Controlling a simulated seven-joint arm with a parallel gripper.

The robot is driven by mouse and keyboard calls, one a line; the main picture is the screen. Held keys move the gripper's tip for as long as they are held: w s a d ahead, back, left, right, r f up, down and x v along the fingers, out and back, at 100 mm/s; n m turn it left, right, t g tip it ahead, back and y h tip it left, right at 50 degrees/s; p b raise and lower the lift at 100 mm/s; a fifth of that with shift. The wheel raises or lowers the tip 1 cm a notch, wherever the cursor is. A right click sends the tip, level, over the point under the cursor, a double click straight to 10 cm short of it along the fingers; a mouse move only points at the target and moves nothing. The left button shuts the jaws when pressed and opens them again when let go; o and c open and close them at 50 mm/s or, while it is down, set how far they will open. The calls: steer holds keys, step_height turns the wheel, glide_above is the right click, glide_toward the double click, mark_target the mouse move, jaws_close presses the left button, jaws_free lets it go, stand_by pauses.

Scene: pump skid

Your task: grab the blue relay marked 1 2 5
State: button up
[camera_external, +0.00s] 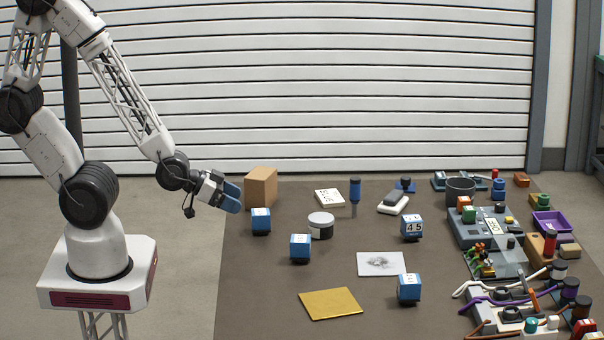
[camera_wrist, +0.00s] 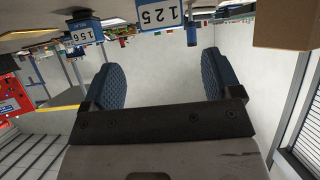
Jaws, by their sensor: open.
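The blue relay marked 1 2 5 (camera_wrist: 160,13) shows upside down at the top of the wrist view, its white label facing me. By its place beside the cardboard box, it appears to be the blue relay nearest my arm in the external view (camera_external: 261,221), where its digits are too small to read. My gripper (camera_external: 232,197) is open and empty, left of that relay and above table level at the table's left edge. In the wrist view, nothing is between its two blue padded fingers (camera_wrist: 160,76); the relay is beyond them.
A brown box (camera_external: 261,187) stands just behind the nearest relay. Another blue relay, marked 156 (camera_wrist: 84,33), is close by. More blue relays (camera_external: 300,248) (camera_external: 412,227) (camera_external: 409,288), a white-lidded jar (camera_external: 320,226) and a yellow sheet (camera_external: 330,303) share the table. Equipment crowds its right side.

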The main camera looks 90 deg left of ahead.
mark_target(258, 211)
steer(key=shift+s+a+f+t+y, duration=0.2)
steer(key=shift+f+t, duration=0.1)
steer(key=shift+f, duration=0.3)
steer(key=shift+s+a+f+t+y, duration=0.1)
steer(key=shift+s+f+t, duration=0.15)
steer(key=shift+f, duration=0.3)
steer(key=shift+w, duration=0.15)
steer(key=shift+x, duration=1.25)
steer(key=shift+d, duration=0.1)
steer(key=shift+x, duration=2.6)
steer(key=shift+d, duration=0.1)
steer(key=c, duration=1.1)
steer(key=shift+r, duration=0.1)
